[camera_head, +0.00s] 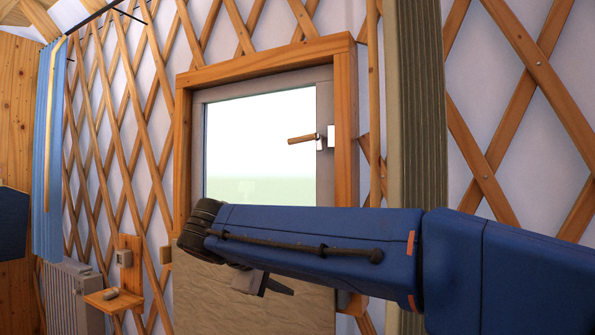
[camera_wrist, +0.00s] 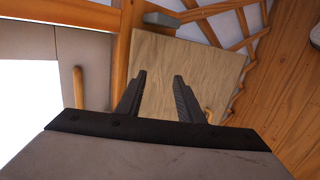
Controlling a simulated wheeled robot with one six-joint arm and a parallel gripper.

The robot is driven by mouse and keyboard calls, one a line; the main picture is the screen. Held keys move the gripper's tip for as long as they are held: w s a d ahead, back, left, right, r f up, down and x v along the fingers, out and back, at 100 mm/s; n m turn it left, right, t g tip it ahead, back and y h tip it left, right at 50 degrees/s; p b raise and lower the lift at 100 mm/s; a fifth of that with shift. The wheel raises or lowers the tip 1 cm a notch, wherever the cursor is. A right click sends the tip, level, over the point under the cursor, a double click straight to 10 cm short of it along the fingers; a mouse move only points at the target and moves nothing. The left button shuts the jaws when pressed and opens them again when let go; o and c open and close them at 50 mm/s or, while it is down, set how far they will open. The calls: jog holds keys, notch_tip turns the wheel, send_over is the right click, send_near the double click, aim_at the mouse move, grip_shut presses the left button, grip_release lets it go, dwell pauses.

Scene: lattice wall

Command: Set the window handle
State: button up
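The window (camera_head: 260,150) has a pale grey frame in a wooden surround. Its wooden handle (camera_head: 301,140) sits on the right side of the frame and points left, nearly level, from a metal mount (camera_head: 325,140). In the wrist view the handle (camera_wrist: 77,87) shows left of my fingers, apart from them. My gripper (camera_wrist: 159,77) is open, with nothing between its two dark fingers. In the head view part of my gripper (camera_head: 262,283) shows below my blue arm, lower than the handle. The window's lower edge is hidden behind my arm.
A light wooden panel (camera_wrist: 190,70) lies beyond my fingers in the wrist view. A ribbed beige curtain (camera_head: 413,100) hangs right of the window. A small wooden shelf (camera_head: 112,300) and a radiator (camera_head: 70,295) stand at lower left. The lattice wall (camera_head: 520,90) surrounds all.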

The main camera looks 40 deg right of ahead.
jog(key=w+r+h, duration=0.3)
jog(key=r, duration=0.5)
jog(key=w+r+h, duration=0.2)
jog(key=w+r, duration=0.2)
jog(key=r, duration=0.3)
jog(key=m+g+h, duration=0.3)
jog(key=m+h, duration=0.1)
jog(key=h, duration=0.1)
send_near(295, 141)
jog(key=x, duration=1.1)
jog(key=shift+c, duration=0.3)
grip_shut()
